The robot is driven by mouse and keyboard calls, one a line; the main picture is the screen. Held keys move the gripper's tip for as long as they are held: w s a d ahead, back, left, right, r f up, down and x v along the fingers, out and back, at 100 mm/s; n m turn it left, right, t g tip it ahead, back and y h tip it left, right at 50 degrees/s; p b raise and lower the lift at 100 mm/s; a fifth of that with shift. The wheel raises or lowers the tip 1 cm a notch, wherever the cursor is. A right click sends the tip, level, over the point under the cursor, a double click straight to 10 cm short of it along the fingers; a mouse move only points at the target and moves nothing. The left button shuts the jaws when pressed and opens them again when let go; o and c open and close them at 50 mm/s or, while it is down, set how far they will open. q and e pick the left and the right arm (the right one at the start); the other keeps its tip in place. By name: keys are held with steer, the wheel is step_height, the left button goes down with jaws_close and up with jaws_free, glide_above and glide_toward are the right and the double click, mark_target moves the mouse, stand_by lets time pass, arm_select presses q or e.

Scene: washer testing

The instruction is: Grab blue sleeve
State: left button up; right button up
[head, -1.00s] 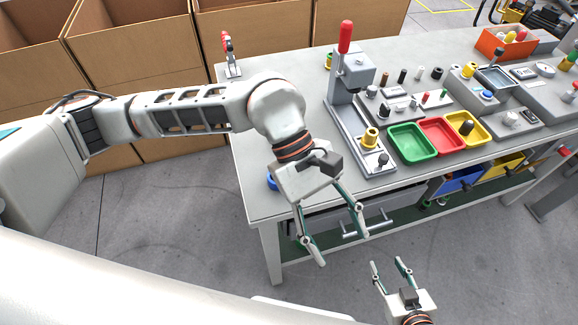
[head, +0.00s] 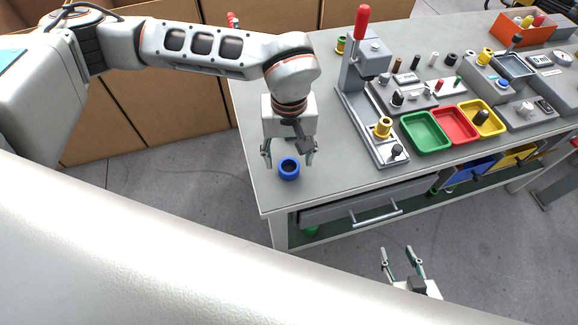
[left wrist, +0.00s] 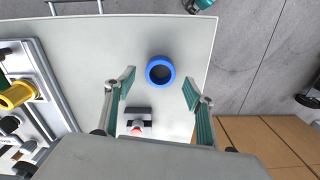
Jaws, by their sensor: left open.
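The blue sleeve (head: 289,168), a short thick ring with a dark hole, stands on the grey table top near its left end. In the left wrist view the blue sleeve (left wrist: 160,71) lies ahead of the fingers, a little beyond the tips and between their lines. My left gripper (head: 288,160) is open and empty, pointing down at the sleeve, with a finger on either side in the head view. The left gripper also shows in the left wrist view (left wrist: 160,88). My right gripper (head: 402,250) is open and empty, low in front of the table.
A press with a red handle (head: 362,22) stands right of the sleeve, with a yellow sleeve (head: 383,127) on its base. Green (head: 427,132), red (head: 455,125) and yellow (head: 483,118) trays lie further right.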

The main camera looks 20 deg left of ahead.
arm_select(q)
steer(key=shift+f, duration=1.4)
steer(key=shift+c, duration=0.3)
steer(key=c, duration=1.1)
